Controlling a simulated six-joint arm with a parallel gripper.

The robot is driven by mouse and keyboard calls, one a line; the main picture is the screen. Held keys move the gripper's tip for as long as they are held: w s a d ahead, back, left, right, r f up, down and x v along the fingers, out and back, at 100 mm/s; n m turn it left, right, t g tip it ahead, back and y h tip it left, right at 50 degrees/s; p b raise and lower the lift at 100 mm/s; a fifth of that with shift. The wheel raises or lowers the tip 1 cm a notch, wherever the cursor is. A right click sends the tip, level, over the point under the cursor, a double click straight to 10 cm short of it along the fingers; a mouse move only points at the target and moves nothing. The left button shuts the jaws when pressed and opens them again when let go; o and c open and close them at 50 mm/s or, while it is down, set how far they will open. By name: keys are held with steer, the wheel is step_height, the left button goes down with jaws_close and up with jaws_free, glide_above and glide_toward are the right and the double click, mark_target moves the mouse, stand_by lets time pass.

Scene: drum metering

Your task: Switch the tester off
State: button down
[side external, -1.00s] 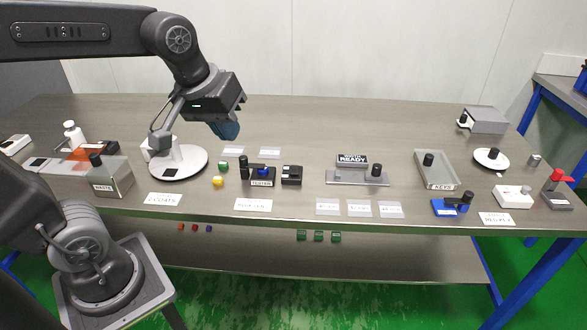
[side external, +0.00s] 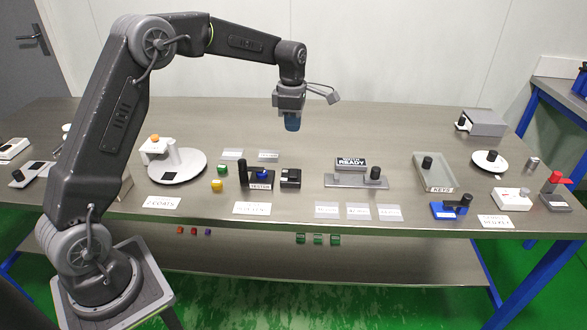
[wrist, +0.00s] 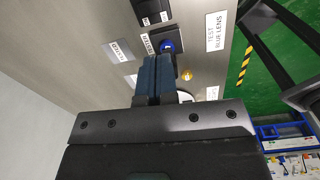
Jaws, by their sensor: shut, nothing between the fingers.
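The tester (side external: 258,182) is a dark block with a front label, standing left of the middle of the bench. A blue lens-like piece (side external: 261,174) sits on it, and a black upright knob (side external: 244,163) stands at its left end. The tester also shows in the wrist view (wrist: 152,40), just beyond my fingertips, with the blue piece (wrist: 167,46) partly visible. My gripper (side external: 292,124) has blue fingers pointing down, shut and empty, above and slightly right of the tester. In the wrist view the fingers (wrist: 154,72) are together and hide part of the tester.
A black block (side external: 290,178) stands just right of the tester. Green (side external: 219,169) and yellow (side external: 217,185) pieces lie to its left, beside a white round stand (side external: 190,163). A grey fixture with a READY sign (side external: 352,162) is farther right.

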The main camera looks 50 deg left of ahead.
mark_target(293, 175)
steer(key=shift+w+a+f+n, duration=0.35)
steer(key=shift+w+f+n, duration=0.15)
steer(key=shift+f, duration=0.2)
step_height(293, 175, down, 14)
steer(key=shift+s+f, duration=0.1)
stand_by(0.4)
steer(key=shift+d+f, duration=0.1)
steer(key=shift+f, duration=0.1)
